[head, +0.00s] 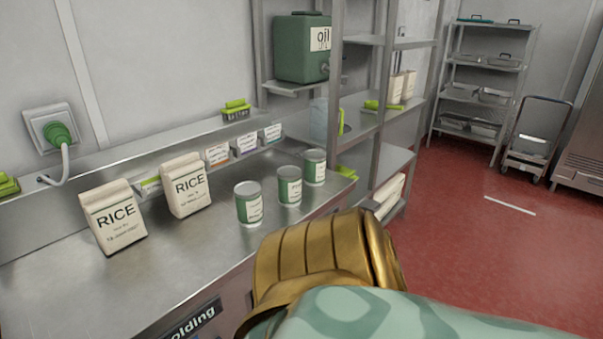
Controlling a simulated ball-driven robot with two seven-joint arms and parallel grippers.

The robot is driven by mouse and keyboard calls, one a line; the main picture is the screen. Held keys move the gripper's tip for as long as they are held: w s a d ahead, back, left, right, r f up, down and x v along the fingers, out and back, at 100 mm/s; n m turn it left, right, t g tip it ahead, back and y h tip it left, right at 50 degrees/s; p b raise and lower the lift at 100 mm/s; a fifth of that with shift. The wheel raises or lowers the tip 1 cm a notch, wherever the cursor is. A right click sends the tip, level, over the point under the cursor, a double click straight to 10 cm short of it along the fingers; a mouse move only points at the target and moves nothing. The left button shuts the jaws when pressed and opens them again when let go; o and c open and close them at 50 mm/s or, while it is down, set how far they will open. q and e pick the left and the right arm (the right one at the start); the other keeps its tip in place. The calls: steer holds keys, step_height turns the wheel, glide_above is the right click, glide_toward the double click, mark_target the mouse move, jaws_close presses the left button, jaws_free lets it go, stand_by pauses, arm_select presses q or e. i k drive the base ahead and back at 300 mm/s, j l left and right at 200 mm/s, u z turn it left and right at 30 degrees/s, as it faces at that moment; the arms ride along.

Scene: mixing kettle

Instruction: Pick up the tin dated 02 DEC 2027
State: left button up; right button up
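Three green tins with white labels stand upright in a row on the steel counter (70,275). The nearest tin (248,204) is on the left of the row, the middle tin (289,186) is behind it to the right, and the far tin (314,167) is close to the counter's right end. The print on their labels is too small to read, so I cannot tell which is dated 02 DEC 2027. Neither of my grippers shows in the head view.
Two rice bags (114,217) (186,185) stand left of the tins. Small labelled boxes (246,144) line the back. A green oil container (301,48) sits on a shelf above. My gold and teal arm part covers the lower middle. Red floor (470,240) is open at right.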

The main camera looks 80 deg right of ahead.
mark_target(289, 176)
steer(key=k+l+z, duration=0.2)
steer(key=k+z, duration=0.3)
steer(key=k+l+z, duration=0.5)
steer(key=k+l, duration=0.15)
steer(key=l, duration=0.25)
steer(key=k+l+z, duration=0.1)
steer(key=l, duration=0.25)
steer(key=k+l, duration=0.2)
steer(key=l, duration=0.2)
steer(key=k+l+z, duration=0.1)
steer(key=l, duration=0.3)
